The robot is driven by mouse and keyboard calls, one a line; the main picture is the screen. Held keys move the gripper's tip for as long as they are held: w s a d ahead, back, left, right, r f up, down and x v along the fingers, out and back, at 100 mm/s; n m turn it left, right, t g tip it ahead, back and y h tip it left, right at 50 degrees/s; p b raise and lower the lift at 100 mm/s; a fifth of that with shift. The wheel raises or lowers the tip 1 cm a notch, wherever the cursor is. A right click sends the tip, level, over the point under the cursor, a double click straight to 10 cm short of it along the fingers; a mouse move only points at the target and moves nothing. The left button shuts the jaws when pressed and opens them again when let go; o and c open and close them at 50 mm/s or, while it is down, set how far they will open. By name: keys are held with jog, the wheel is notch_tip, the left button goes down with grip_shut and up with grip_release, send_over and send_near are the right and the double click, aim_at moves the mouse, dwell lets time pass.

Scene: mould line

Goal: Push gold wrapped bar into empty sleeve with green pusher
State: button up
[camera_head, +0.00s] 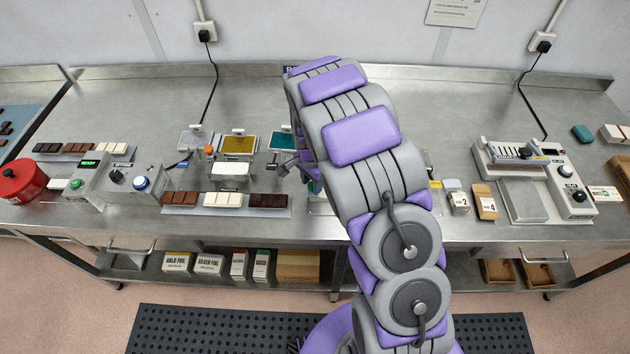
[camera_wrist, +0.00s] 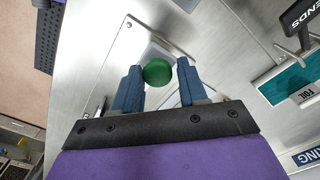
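The green pusher shows as a round green knob (camera_wrist: 157,72) in the wrist view, above a pale plate on the steel bench. My gripper (camera_wrist: 159,67) has its two blue fingers apart, one on each side of the knob. A narrow gap shows at the right finger; at the left finger I cannot tell whether it touches. In the head view a bit of green (camera_head: 313,187) shows beside my arm, which hides most of that spot. I cannot make out the gold wrapped bar or the empty sleeve; my arm may cover them.
Left of my arm stand a gold foil holder (camera_head: 239,144), a teal one (camera_head: 282,141) and a tray of chocolate bars (camera_head: 185,211). The shelf below holds several boxes.

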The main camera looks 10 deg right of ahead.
aim_at(309, 185)
jog(key=o, duration=0.4)
jog(key=shift+a, duration=0.35)
jog(key=shift+c, duration=0.2)
jog(key=shift+d+r, duration=0.3)
jog(key=shift+r, duration=0.2)
notch_tip(309, 185, up, 16)
jog(key=p, duration=0.1)
jog(key=shift+a+r, duration=0.2)
jog(key=shift+a, duration=0.15)
